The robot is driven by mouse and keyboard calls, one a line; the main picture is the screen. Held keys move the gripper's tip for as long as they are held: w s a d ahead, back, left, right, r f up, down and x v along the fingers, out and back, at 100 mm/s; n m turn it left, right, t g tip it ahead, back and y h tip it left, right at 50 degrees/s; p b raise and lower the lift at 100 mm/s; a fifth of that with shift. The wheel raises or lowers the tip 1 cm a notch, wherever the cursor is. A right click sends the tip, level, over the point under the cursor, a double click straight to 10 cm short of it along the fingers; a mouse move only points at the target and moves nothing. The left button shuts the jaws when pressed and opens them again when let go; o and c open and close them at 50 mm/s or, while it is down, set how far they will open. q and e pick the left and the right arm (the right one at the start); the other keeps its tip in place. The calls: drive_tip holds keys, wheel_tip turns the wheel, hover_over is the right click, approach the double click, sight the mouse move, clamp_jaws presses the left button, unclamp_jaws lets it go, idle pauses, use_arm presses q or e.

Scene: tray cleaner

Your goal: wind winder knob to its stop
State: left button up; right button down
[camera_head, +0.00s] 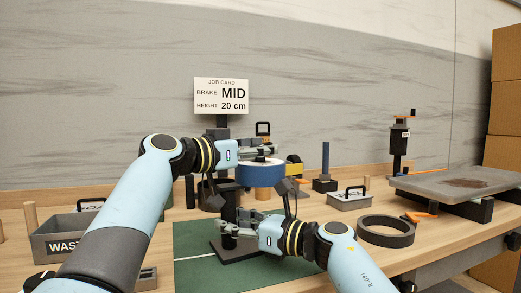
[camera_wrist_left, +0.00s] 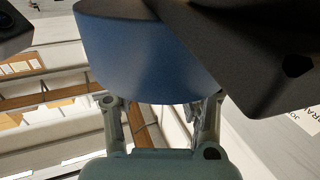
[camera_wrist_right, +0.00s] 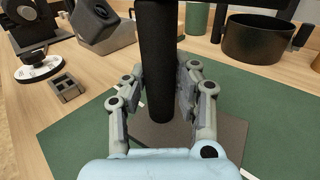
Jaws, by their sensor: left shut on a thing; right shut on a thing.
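The winder stands on a green mat (camera_head: 195,262). It has a blue drum (camera_head: 260,174) on a black upright post (camera_wrist_right: 155,50) with a dark base plate (camera_head: 240,250). My left gripper (camera_head: 262,148) is just above the drum and shut on the winder knob, which the fingers mostly hide. In the left wrist view the blue drum (camera_wrist_left: 150,50) covers the fingertips. My right gripper (camera_head: 238,222) is lower down, at the post. In the right wrist view its fingers (camera_wrist_right: 157,95) stand on both sides of the post, shut on it.
A job card (camera_head: 221,95) reads brake MID, height 20 cm. A waste bin (camera_head: 55,240) stands at left.

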use_arm(q)
drive_tip(key=shift+f, duration=0.1)
drive_tip(key=o, duration=1.2)
drive_tip(key=v, duration=1.2)
